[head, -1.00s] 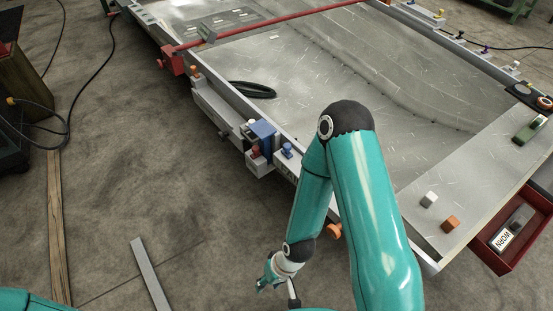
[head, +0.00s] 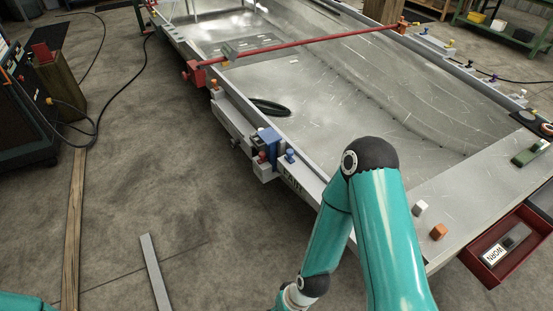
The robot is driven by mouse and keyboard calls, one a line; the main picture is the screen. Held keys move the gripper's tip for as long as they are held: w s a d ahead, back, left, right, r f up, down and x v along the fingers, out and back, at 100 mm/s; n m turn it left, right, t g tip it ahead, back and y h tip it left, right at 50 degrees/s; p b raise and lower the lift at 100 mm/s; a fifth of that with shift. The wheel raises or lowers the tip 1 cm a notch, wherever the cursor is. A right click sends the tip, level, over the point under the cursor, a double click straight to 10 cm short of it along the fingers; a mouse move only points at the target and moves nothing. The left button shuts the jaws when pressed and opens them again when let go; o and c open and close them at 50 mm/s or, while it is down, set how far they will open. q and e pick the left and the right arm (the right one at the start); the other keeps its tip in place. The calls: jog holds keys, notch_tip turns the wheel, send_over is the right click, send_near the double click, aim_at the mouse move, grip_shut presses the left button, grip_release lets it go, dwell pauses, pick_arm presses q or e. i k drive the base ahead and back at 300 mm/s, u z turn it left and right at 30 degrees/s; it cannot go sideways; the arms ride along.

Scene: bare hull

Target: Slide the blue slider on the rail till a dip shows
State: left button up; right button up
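The blue slider (head: 269,143) is a block on the grey rail (head: 231,119) along the near left side of the large metal sheet (head: 345,115). It sits close to the rail's near end, between a small red knob (head: 262,157) and a small blue knob (head: 290,156). My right arm comes in from the bottom right and bends down on the near side of the sheet, apart from the slider. Its wrist is cut by the bottom edge, and its gripper fingers are out of the frame. Only a sliver of my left arm shows at the bottom left; its gripper is out of view.
A red bar (head: 310,46) spans the sheet beyond the rail. A dark oval ring (head: 270,107) lies on the sheet. Floor left of the rail is mostly clear.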

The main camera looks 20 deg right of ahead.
aim_at(289, 152)
jog(key=z, duration=0.3)
jog(key=i, duration=0.95)
jog(key=u, duration=0.2)
